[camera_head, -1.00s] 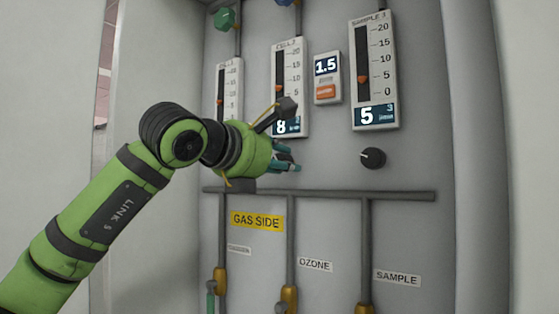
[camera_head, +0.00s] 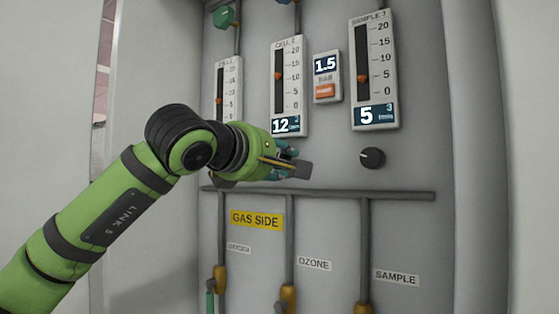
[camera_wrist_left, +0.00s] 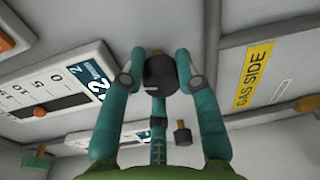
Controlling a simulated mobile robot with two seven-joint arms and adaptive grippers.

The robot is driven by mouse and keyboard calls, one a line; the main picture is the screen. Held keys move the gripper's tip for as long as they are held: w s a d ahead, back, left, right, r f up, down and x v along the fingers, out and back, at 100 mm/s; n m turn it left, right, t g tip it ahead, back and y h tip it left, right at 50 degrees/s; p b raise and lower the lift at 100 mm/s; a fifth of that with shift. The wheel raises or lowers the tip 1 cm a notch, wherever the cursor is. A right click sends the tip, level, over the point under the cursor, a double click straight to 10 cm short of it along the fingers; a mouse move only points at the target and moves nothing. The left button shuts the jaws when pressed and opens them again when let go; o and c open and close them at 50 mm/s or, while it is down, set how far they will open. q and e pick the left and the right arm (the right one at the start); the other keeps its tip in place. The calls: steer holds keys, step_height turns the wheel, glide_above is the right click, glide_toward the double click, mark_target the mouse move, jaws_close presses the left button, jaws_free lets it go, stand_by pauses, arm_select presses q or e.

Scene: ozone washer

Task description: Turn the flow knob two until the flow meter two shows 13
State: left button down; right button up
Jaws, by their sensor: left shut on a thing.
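Flow meter two (camera_head: 288,88) is a white panel with a vertical scale and a blue display that reads 12 in the head view. Its orange marker sits a little above 10. My left gripper (camera_head: 291,150) is just below this meter and hides flow knob two in the head view. In the left wrist view, flow knob two (camera_wrist_left: 160,75) is a dark round knob with an orange-brown mark. The teal fingers of my left gripper (camera_wrist_left: 161,65) are shut on it from both sides. My right gripper is in neither view.
Flow meter three (camera_head: 374,70) reads 5, with its black knob (camera_head: 372,158) right of my gripper. A small box (camera_head: 326,78) reads 1.5. Flow meter one (camera_head: 228,90) is partly hidden by my wrist. A grey pipe (camera_head: 400,195) runs below.

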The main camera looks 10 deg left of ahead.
arm_select(q)
steer(key=shift+s+r+m+t, duration=0.1)
steer(key=shift+r+m+t, duration=0.15)
steer(key=shift+m, duration=0.85)
steer(key=shift+f, duration=0.1)
steer(key=c, duration=0.9)
jaws_free()
steer(key=shift+d+f, duration=0.1)
steer(key=v, duration=1.2)
